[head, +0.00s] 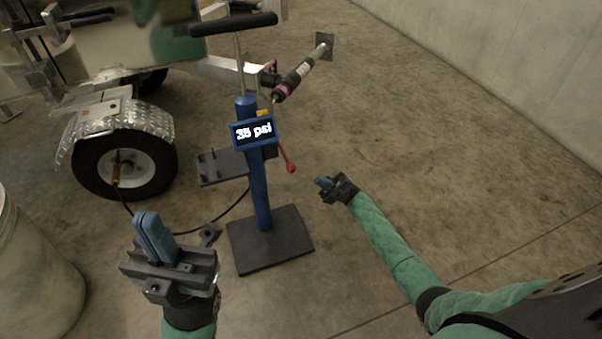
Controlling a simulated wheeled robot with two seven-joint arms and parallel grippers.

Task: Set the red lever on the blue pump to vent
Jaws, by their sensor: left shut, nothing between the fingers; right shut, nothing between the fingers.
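The blue pump (259,195) stands upright on a dark square base plate (270,240) in the middle of the head view. Its display (253,133) reads 35 psi, and a black T-handle (233,24) tops its rod. The red lever (286,158) slants down and to the right from the pump's side, its round end (291,169) lowest. My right gripper (321,183) is shut and empty, a little right of and below the lever's end in the picture, apart from it. My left gripper (150,233) is shut and empty at the lower left, in front of the pump. Any lever markings are not readable.
A black hose (233,209) runs from the pump's area to the trailer wheel (124,165) on the left, under a tread-plate fender (117,117). The trailer's tongue and jack (300,76) lie behind the pump. A pale barrel (30,265) stands lower left. Floor at right is clear.

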